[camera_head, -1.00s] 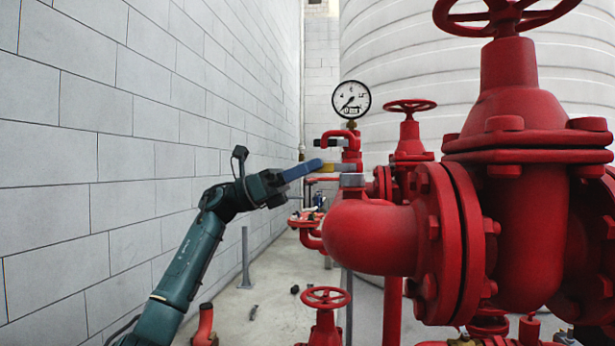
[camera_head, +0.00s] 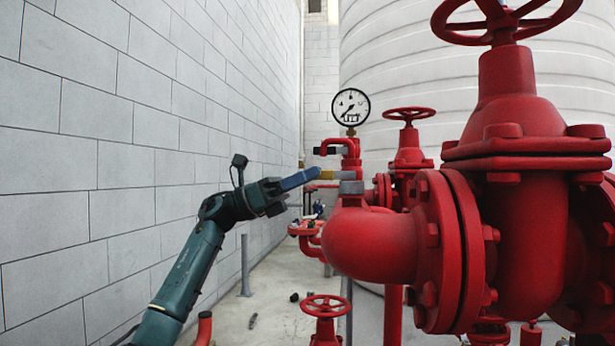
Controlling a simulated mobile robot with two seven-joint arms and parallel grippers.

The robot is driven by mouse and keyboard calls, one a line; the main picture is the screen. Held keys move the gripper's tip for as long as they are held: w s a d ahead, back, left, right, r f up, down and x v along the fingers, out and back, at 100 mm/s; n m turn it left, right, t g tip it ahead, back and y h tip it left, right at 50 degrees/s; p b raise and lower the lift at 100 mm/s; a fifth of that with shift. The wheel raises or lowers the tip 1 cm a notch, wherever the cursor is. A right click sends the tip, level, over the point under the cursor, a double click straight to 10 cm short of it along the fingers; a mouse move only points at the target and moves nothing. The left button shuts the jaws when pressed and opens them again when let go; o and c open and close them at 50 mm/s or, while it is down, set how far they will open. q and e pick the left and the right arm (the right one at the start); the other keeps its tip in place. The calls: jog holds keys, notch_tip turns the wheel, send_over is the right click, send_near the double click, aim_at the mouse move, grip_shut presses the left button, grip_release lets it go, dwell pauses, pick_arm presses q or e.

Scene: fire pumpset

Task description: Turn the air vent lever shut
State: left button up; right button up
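A small yellow piece, which looks like the air vent lever (camera_head: 332,175), sits beside a grey fitting (camera_head: 352,187) on top of the large red pipe elbow. My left gripper (camera_head: 314,174) reaches in from the left with its blue fingers pointing right. Its fingertips are at the left end of the yellow piece. I cannot tell whether they touch it. The fingers overlap in this view, so the gap between them is hidden. My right gripper is not in view.
A pressure gauge (camera_head: 351,107) stands above and behind the lever. Large red valves and flanges (camera_head: 450,250) fill the right side. A block wall (camera_head: 100,180) runs along the left. Bare floor (camera_head: 265,300) shows low in the middle, near a small red handwheel (camera_head: 326,306).

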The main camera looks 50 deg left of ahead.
pick_arm(q)
jog(key=b+v, duration=0.2)
jog(key=v, duration=1.1)
jog(key=shift+r, duration=0.1)
